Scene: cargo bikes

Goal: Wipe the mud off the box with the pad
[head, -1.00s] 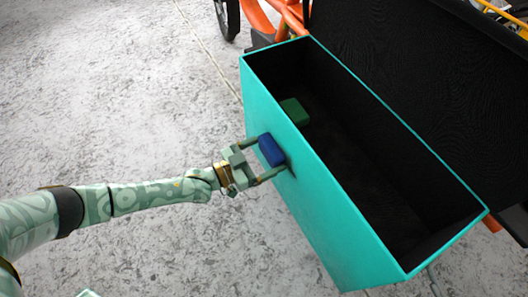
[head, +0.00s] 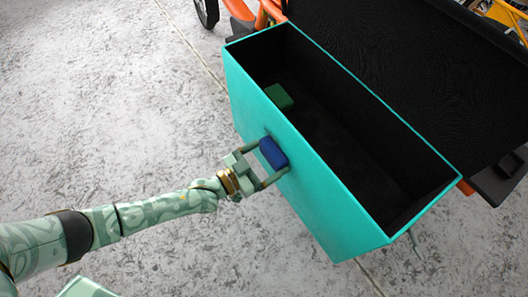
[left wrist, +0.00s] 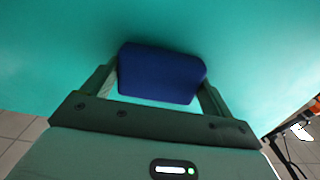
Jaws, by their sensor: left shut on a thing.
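The box (head: 300,190) is a tall turquoise open-topped box with a black inside, in the middle of the head view. The pad (head: 273,153) is a small dark blue block. My left gripper (head: 270,163) is shut on the pad and holds it against or very close to the box's near side wall. In the left wrist view the pad (left wrist: 160,73) sits between the two fingers, in front of the turquoise wall (left wrist: 250,50). No mud shows on the visible wall now; the patch behind the pad is hidden. My right gripper is not in view.
A green block (head: 279,97) lies inside the box at its far end. An orange cargo bike frame (head: 240,10) and a black panel (head: 400,70) stand behind the box. The grey floor (head: 110,100) to the left is clear.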

